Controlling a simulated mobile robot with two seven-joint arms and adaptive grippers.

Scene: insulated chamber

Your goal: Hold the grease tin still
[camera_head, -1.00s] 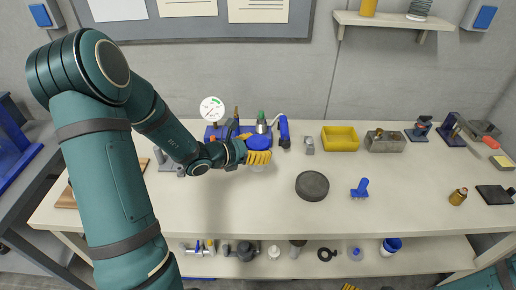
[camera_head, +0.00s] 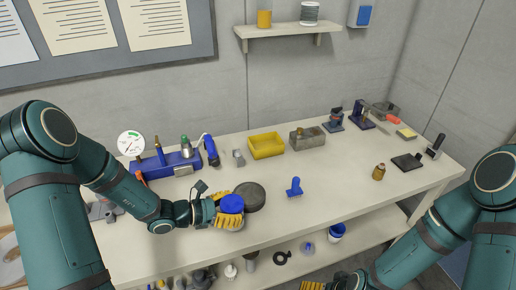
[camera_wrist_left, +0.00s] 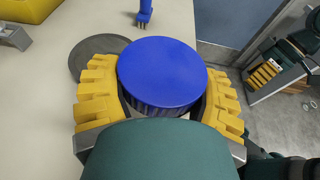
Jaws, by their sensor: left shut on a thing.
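The grease tin (camera_head: 232,204), with a ribbed blue lid, is between the yellow fingers of my left gripper (camera_head: 229,218). In the left wrist view the lid (camera_wrist_left: 162,72) fills the space between the two fingers, which press on it from both sides. The tin's lower body is mostly hidden, and I cannot tell whether it touches the table. It is at the near-left edge of a dark round pad (camera_head: 252,194). My right gripper (camera_head: 313,286) is only partly in view at the bottom edge, off the table; its finger state is unclear.
A gauge (camera_head: 131,142) and blue fixture (camera_head: 168,165) are at back left. The front middle is clear.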

